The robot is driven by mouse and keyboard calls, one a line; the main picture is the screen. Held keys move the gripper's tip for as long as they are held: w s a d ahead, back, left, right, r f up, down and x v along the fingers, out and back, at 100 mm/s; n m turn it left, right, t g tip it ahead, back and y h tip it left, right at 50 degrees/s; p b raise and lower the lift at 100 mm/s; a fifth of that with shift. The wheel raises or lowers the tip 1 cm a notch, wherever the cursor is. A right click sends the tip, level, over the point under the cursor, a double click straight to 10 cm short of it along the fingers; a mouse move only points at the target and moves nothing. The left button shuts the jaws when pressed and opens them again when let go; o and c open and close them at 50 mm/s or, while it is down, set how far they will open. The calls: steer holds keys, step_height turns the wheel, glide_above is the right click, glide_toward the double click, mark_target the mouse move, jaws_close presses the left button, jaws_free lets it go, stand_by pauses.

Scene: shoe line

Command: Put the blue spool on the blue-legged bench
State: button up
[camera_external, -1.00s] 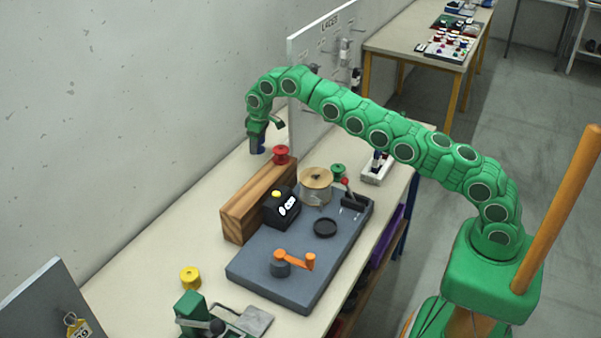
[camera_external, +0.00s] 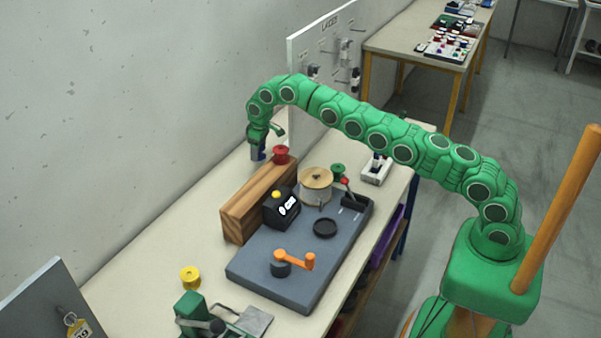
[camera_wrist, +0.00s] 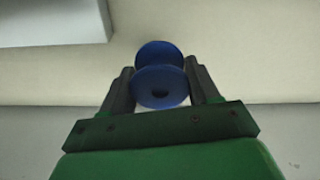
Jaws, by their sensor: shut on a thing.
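The blue spool (camera_wrist: 160,86) is between the two fingers of my gripper (camera_wrist: 160,83) in the wrist view, with its flanges showing. In the external view my gripper (camera_external: 258,152) points down at the far left part of the bench, behind the wooden block. Only a small bit of blue (camera_external: 262,155) shows at its fingers there. The blue-legged bench (camera_external: 150,265) is the long pale-topped one below my gripper; a blue leg (camera_external: 403,235) shows at its right side. I cannot tell whether the spool touches the bench top.
A red spool (camera_external: 281,154) stands by the wooden block's (camera_external: 258,200) far end, close to my gripper. A grey board (camera_external: 300,280) carries a black box and an orange crank. A yellow spool (camera_external: 190,277) stands nearer. A wall runs along the left; an upright panel (camera_external: 305,62) stands behind.

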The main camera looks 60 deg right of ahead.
steer(key=shift+f, duration=2.8)
steer(key=o, duration=1.1)
steer(key=shift+f, duration=0.1)
steer(key=shift+o, duration=0.2)
steer(key=shift+s+r, duration=0.15)
steer(key=shift+r, duration=4.9)
